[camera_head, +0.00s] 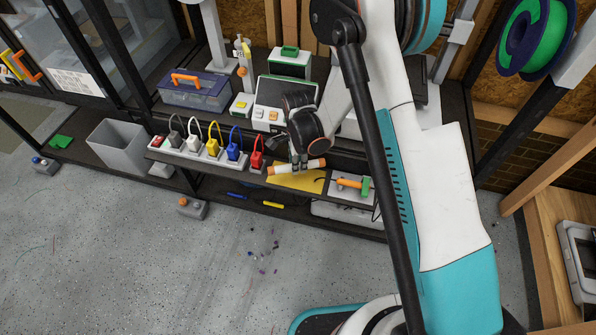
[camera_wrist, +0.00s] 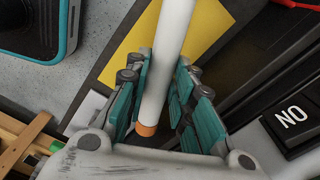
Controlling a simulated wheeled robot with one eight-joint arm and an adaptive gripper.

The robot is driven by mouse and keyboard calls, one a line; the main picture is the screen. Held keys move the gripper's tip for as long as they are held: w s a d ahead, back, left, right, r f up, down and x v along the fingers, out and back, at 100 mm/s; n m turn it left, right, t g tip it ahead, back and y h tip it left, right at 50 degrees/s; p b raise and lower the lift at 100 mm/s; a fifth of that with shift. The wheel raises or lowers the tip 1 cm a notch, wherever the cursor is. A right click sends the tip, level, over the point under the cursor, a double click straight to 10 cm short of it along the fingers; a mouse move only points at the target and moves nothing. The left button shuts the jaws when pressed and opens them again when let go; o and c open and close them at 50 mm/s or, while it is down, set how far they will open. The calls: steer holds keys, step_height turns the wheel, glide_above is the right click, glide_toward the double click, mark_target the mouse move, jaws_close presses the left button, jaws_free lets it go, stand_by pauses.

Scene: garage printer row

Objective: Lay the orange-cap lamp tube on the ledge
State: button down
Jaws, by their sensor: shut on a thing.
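The lamp tube (camera_head: 292,168) is white with orange at both ends in the head view. My gripper (camera_head: 299,162) is shut on it around its middle and holds it roughly level, over or just at the dark ledge (camera_head: 257,179). I cannot tell whether it touches the ledge. In the wrist view the tube (camera_wrist: 165,60) runs between the teal finger pads of my gripper (camera_wrist: 162,75), with one orange cap (camera_wrist: 147,130) near the palm. The tube's far end is out of that frame.
A yellow sheet (camera_head: 298,182) lies below the tube. A power strip with several coloured plugs (camera_head: 207,151) is to the left. An orange-and-green tool (camera_head: 352,185) lies to the right. A grey bin (camera_head: 118,147) stands further left. A NO sign (camera_wrist: 293,118) shows in the wrist view.

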steer(key=shift+f+b, duration=0.65)
steer(key=shift+f, duration=1.3)
steer(key=shift+f, duration=0.15)
steer(key=c, duration=1.4)
jaws_free()
steer(key=shift+o, duration=0.2)
